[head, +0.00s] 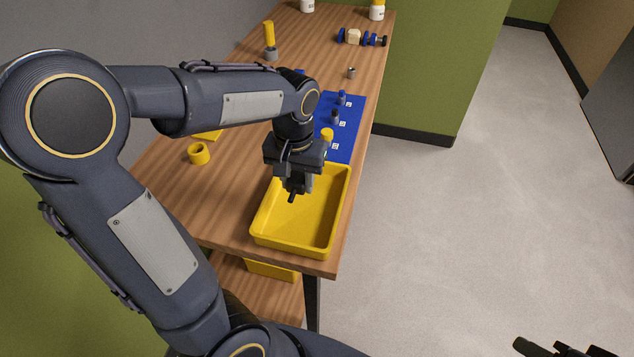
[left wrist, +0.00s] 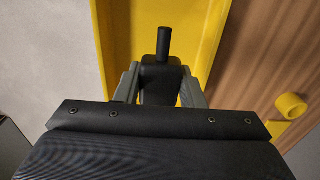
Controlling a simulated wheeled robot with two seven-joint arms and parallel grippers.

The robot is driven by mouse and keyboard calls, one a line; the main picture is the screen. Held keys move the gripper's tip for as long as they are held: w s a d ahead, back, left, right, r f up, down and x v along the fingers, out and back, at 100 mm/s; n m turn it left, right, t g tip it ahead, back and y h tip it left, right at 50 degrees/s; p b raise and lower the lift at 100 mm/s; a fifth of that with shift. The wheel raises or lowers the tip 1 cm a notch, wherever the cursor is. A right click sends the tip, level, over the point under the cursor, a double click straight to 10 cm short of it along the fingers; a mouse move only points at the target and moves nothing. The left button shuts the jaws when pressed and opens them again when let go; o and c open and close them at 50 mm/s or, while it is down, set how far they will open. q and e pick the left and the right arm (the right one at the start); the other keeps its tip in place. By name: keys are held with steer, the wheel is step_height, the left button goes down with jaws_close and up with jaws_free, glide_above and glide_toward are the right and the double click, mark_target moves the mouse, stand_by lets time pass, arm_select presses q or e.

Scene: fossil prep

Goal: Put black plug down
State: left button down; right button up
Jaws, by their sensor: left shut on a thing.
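My left gripper (head: 298,186) is over the yellow tray (head: 320,212) at the near end of the table, pointing down. It is shut on the black plug (head: 292,197), whose thin dark end sticks out below the fingers. In the left wrist view the plug (left wrist: 164,45) shows as a black block with a round stem, between the two grey fingers, with the yellow tray (left wrist: 130,45) behind it. I cannot tell how far the plug is above the tray floor. Part of my right gripper (head: 565,350) shows at the bottom right edge; its fingers are cut off.
A blue mat (head: 348,142) with small dark pieces and a yellow-topped item (head: 327,135) lies just behind the tray. A yellow ring (head: 199,153) is left of it. A yellow-handled tool (head: 269,36) stands farther back. The wooden tabletop is clear left of the tray.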

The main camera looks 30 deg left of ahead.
arm_select(q)
steer(key=w+f, duration=0.2)
steer(key=w+a+f, duration=0.1)
steer(key=w+f, duration=0.1)
steer(key=w, duration=0.1)
steer(key=w+f+p, duration=0.1)
steer(key=w+f, duration=0.1)
steer(key=shift+w+a+f, duration=0.1)
steer(key=shift+w+a, duration=0.05)
steer(key=shift+w+a+f, duration=0.1)
steer(key=shift+w+f, duration=0.3)
steer(key=shift+f, duration=0.15)
step_height(320, 180, down, 3)
steer(key=shift+f+p, duration=0.1)
steer(key=shift+p, duration=0.2)
